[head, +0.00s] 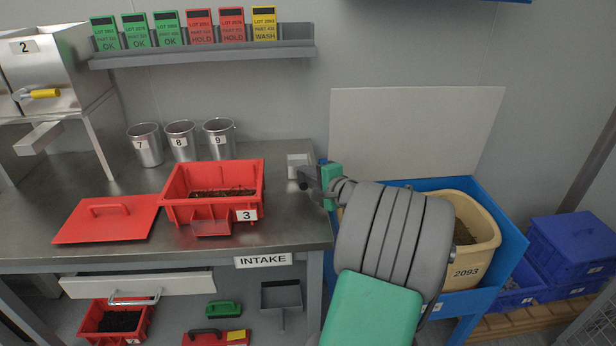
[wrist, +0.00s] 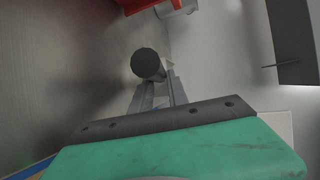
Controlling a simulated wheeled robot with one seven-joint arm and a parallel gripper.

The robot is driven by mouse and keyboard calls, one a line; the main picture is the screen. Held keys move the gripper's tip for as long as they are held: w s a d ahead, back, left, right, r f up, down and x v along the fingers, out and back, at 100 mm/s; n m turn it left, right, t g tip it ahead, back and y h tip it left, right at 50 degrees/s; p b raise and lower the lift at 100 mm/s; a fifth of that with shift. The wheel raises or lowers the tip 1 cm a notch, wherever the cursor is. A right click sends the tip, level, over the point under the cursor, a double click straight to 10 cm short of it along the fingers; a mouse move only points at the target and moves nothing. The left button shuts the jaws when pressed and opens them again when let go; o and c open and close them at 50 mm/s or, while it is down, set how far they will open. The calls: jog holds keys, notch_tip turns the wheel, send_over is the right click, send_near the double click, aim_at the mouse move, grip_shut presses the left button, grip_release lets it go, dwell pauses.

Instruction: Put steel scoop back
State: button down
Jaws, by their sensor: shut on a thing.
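My gripper (head: 316,180) is above the right end of the steel bench, to the right of the red bin marked 3. Its two fingers show in the wrist view (wrist: 160,90), shut on the dark round handle of the steel scoop (wrist: 148,64). The handle's end faces the wrist camera. In the head view, the pale metal part of the scoop (head: 298,161) appears just beyond the fingers, partly hidden by them. I cannot tell whether it touches the bench.
The red bin (head: 178,205) holds dark material; its red lid (head: 105,220) lies left. A shelf (head: 200,58) holds lot cards. A tan tub (head: 480,240) sits in a blue stand right.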

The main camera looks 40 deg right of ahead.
jog(key=shift+f, duration=0.15)
jog(key=c, duration=1.3)
grip_release()
jog(key=shift+r, duration=0.25)
jog(key=p+v, duration=0.1)
jog(key=v, duration=1.1)
